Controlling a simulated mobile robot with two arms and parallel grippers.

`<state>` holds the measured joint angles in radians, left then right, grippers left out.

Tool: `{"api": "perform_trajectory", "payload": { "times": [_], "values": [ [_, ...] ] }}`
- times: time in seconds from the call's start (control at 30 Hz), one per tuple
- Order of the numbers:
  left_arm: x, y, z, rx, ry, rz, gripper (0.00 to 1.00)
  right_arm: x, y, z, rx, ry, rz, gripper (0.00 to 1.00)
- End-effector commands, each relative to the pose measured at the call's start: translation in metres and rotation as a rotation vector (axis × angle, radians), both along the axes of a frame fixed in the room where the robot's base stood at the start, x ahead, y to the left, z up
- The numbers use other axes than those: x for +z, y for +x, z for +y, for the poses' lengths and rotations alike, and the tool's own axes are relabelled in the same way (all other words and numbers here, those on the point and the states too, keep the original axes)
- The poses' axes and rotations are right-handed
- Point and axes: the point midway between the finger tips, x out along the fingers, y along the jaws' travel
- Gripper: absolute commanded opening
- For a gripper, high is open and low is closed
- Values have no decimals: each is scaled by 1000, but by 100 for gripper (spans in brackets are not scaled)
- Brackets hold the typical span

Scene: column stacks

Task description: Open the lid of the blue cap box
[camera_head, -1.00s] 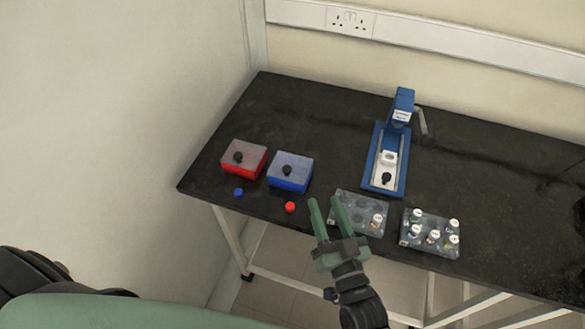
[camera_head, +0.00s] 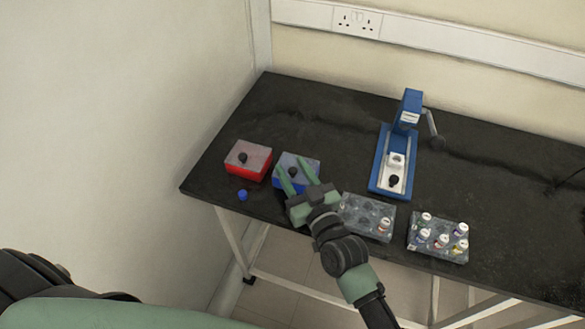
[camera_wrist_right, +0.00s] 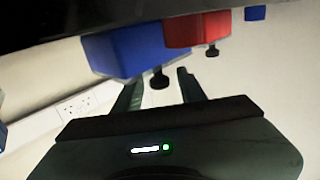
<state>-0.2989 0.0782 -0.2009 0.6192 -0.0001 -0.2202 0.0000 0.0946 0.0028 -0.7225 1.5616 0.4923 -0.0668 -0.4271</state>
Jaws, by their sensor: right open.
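The blue cap box (camera_head: 313,168) stands left of the table's middle, with a greyish lid and a black knob (camera_head: 292,172) on top. Its lid looks closed. My right gripper (camera_head: 291,165) is open over the box's front part, its fingers to either side of the knob in the picture. In the right wrist view, which is upside down, the blue box (camera_wrist_right: 125,50) and its knob (camera_wrist_right: 159,78) show, with the knob between the open fingertips (camera_wrist_right: 158,83). I cannot tell whether the fingers touch anything. My left gripper is out of view.
A red box (camera_head: 250,168) with a black knob stands just left. A blue cap (camera_head: 242,195) lies in front of it. Two racks (camera_head: 366,215) (camera_head: 437,243) with vials are on the right. A blue device (camera_head: 389,165) stands behind them.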

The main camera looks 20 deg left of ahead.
Motion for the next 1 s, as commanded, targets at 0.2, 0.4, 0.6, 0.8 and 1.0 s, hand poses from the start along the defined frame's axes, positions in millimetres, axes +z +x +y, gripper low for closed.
{"api": "perform_trajectory", "payload": {
  "times": [0.2, 0.4, 0.6, 0.8, 1.0],
  "values": [
    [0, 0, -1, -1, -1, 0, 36, 0, 2, 2, 0, 0, 0, 41],
    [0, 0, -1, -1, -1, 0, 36, 0, 2, 2, 0, 1, -1, 10],
    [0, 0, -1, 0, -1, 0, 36, 0, 2, 2, -1, 1, -1, 0],
    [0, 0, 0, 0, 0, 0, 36, 0, 2, 2, -1, 1, -1, 0],
    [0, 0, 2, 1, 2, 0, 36, 0, 2, 2, -1, 0, 0, 0]
  ]
}}
